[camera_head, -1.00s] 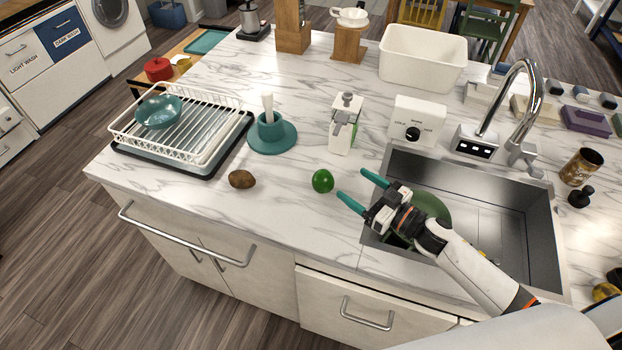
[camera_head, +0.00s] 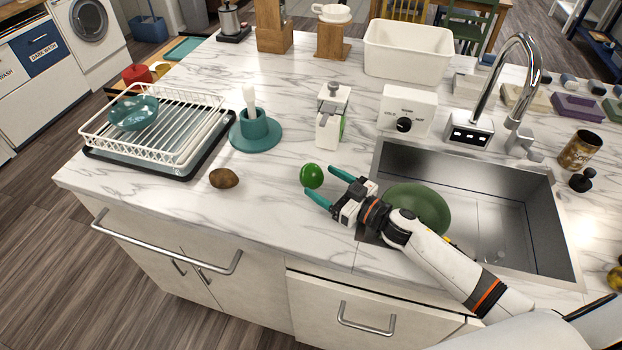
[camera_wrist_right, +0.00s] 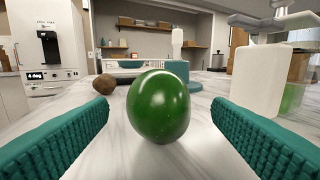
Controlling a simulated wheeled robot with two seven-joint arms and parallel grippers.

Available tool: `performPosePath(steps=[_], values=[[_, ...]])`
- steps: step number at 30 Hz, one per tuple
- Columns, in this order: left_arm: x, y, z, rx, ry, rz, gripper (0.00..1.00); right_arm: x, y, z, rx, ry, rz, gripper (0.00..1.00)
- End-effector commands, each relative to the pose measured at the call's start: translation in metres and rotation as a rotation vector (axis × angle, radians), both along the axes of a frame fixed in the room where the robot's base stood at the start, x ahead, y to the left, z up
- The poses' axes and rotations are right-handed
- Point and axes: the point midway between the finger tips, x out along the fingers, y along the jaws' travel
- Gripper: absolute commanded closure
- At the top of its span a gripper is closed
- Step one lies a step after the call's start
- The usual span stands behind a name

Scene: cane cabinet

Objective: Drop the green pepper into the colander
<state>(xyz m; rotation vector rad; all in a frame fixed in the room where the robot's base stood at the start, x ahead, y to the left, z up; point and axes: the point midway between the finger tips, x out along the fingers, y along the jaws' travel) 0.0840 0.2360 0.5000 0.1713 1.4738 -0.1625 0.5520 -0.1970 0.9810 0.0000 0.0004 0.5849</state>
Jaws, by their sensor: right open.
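The green pepper (camera_head: 312,175) is a small, glossy, dark green oval on the marble counter, left of the sink. My right gripper (camera_head: 318,186) is open, with its teal fingers pointing left at the pepper. In the right wrist view the pepper (camera_wrist_right: 159,106) stands between the two spread fingers, with clear gaps on both sides. The green colander (camera_head: 424,204) sits in the sink's left part, partly hidden behind my right arm. My left gripper is not in view.
A brown potato (camera_head: 224,178) lies left of the pepper. The white dish rack (camera_head: 150,135) is at the left. The sink (camera_head: 520,210) and tall faucet (camera_head: 512,85) are at the right.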

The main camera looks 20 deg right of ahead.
Motion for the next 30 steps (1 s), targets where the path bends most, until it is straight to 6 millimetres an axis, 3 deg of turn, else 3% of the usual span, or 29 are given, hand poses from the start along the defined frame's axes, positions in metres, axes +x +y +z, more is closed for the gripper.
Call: performPosePath(steps=[15, 24, 30], values=[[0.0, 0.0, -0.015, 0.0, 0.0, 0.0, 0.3, 0.049, 0.032, 0.003, -0.001, -0.001, 0.0, 0.26], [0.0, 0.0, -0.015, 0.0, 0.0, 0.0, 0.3, 0.053, 0.035, 0.004, -0.001, 0.001, -0.001, 0.26], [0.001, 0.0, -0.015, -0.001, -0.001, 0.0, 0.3, 0.053, 0.034, 0.004, -0.001, 0.001, 0.0, 0.57]])
